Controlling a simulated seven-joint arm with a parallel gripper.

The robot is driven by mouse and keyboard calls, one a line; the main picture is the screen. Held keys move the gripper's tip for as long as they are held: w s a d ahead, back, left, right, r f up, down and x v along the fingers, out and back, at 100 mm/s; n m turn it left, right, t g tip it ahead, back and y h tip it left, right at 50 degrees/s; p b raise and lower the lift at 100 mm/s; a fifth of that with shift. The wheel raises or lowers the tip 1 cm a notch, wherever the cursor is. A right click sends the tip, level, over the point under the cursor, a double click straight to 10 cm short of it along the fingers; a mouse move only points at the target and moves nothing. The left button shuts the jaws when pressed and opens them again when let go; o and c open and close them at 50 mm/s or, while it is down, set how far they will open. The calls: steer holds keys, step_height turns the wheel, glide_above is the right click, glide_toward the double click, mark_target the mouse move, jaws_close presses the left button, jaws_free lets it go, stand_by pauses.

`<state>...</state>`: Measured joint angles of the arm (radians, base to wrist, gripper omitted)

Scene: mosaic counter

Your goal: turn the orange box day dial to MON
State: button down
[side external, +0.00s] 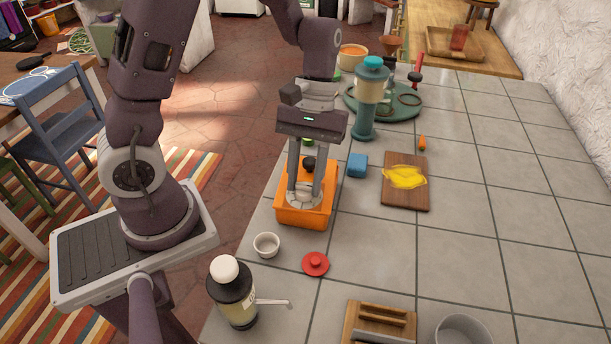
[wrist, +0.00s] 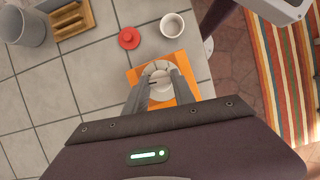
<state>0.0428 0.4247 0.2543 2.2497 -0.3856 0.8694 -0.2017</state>
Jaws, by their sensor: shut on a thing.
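The orange box (side external: 304,214) sits near the left edge of the tiled counter, and it also shows in the wrist view (wrist: 178,60). A pale round dial (wrist: 156,67) is on its top. My gripper (side external: 303,193) points down over the box. Its two fingers (wrist: 158,80) are shut on the dial, one on each side. In the side external view the fingers partly hide the dial (side external: 302,200). The day marks on the box are too small to read. A black knob (side external: 309,164) shows behind the fingers.
A white cup (side external: 266,245) and a red lid (side external: 315,263) are close in front of the box. A blue block (side external: 357,165) and a wooden board (side external: 407,201) with a yellow cloth (side external: 404,177) are to its right. A dark bottle (side external: 233,291) stands nearer. The right-hand tiles are clear.

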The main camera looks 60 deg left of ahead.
mark_target(308, 182)
steer(key=shift+n, duration=0.5)
stand_by(0.4)
steer(key=c, duration=1)
jaws_free()
steer(key=shift+h, duration=0.3)
steer(key=shift+c, duration=0.2)
steer(key=v, duration=0.7)
